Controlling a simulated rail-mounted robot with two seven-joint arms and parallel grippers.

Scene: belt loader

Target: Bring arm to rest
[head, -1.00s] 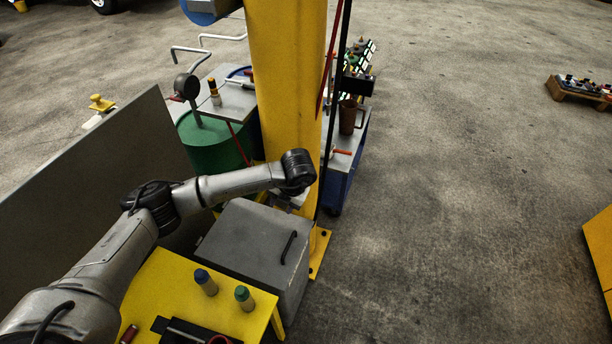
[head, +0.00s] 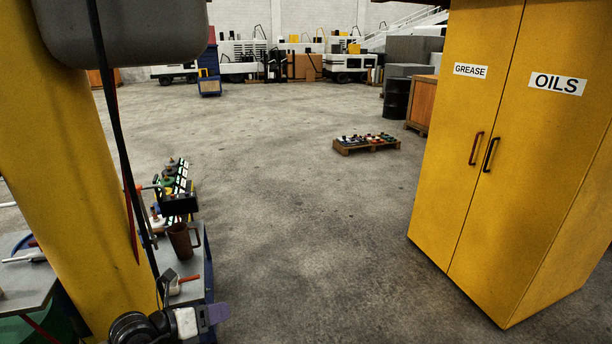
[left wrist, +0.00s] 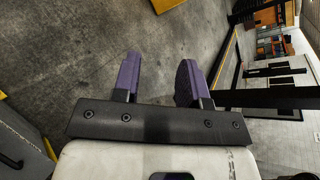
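My left gripper (head: 212,315) shows at the bottom left of the head view, in front of the foot of the yellow column and beside a small blue-framed cart. In the left wrist view its two purple fingers (left wrist: 158,80) stand well apart, with only bare floor between them. It is open and holds nothing. My right gripper is in neither view.
A yellow column (head: 62,170) rises at the left. The cart (head: 190,265) beside it bears a brown mug (head: 182,240). A tall yellow cabinet (head: 450,210) marked GREASE and OILS stands at the right. A loaded pallet (head: 366,146) lies on the otherwise clear middle floor.

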